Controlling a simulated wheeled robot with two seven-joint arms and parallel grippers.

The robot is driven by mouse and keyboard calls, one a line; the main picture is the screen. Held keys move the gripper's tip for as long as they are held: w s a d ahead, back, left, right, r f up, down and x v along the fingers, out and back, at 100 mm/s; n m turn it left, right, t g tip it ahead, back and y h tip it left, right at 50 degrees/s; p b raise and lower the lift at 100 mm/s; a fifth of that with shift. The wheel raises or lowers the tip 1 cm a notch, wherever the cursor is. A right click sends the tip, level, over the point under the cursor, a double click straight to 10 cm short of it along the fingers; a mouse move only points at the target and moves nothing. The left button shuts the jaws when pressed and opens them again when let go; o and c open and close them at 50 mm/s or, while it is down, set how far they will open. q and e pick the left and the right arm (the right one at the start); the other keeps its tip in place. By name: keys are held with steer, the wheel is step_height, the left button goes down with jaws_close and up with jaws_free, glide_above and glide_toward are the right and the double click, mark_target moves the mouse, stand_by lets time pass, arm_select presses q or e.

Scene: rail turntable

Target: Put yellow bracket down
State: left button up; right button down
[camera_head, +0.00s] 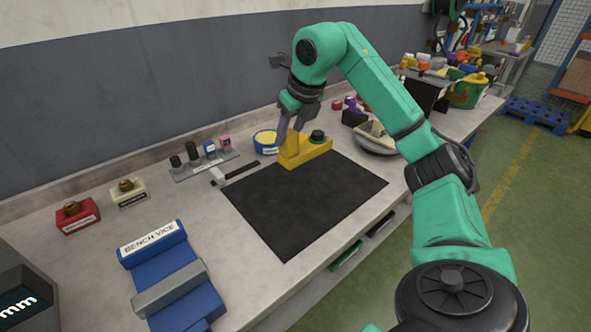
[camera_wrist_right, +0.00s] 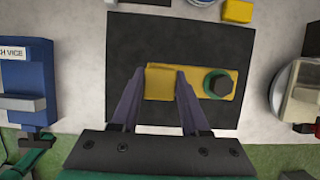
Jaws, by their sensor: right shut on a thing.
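The yellow bracket (camera_head: 307,152) is an L-shaped block with an upright part at its left and a dark round knob on a green ring at its right. My right gripper (camera_head: 291,131) is shut on the upright part from above. In the right wrist view its two fingers (camera_wrist_right: 160,77) stand on either side of the left end of the bracket (camera_wrist_right: 198,84), which lies level over the black mat (camera_wrist_right: 130,35). In the head view it shows at the back edge of the mat (camera_head: 290,215). I cannot tell whether it touches the mat. My left gripper is not in view.
A blue bench vice (camera_head: 172,272) stands left of the mat. A round yellow and blue container (camera_head: 266,141) is close behind the bracket, and a grey dish (camera_head: 378,147) is at its right. A small rack (camera_head: 203,164) stands at the back. The front of the mat is clear.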

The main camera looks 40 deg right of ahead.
steer(key=f, duration=0.3)
steer(key=f+b, duration=0.1)
steer(key=f, duration=0.7)
steer(key=shift+d, duration=0.3)
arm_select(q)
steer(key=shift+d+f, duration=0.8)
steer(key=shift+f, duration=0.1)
arm_select(e)
steer(key=shift+d, duration=0.1)
steer(key=c, duration=0.8)
jaws_free()
steer(key=shift+f, duration=0.2)
steer(key=shift+c, duration=0.2)
steer(key=o, duration=0.4)
steer(key=shift+r, duration=0.1)
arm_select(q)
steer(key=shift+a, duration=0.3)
arm_select(e)
steer(key=shift+o, duration=0.2)
steer(key=shift+s, duration=0.1)
